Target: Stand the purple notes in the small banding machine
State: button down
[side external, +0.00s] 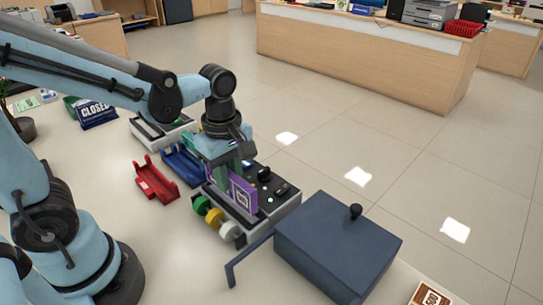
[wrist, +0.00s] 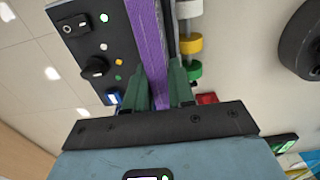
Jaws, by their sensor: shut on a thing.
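The purple notes (side external: 242,193) stand on edge, upright, at the banding machine (side external: 262,213), which has a dark top with knobs and lit buttons. My gripper (side external: 232,175) points down with its green fingers shut on the notes. In the wrist view the notes (wrist: 146,40) show as a long purple strip between the two green fingers (wrist: 160,85). The machine's control panel (wrist: 88,28) lies along the left of the strip, and a narrow dark edge lies along its right. The bottom edge of the notes is hidden, so I cannot tell whether it touches the slot floor.
Green, yellow and white rolls (side external: 215,216) sit on the machine's near side. A dark blue box (side external: 335,245) with a knob stands close on the right. A red tray (side external: 155,182) and a blue tray (side external: 182,163) lie left. Another machine (side external: 150,133) stands behind.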

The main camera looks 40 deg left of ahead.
jog(key=shift+f, duration=0.1)
jog(key=shift+f, duration=1)
jog(key=c, duration=0.9)
grip_release()
jog(key=shift+r, duration=0.1)
jog(key=shift+r, duration=3.45)
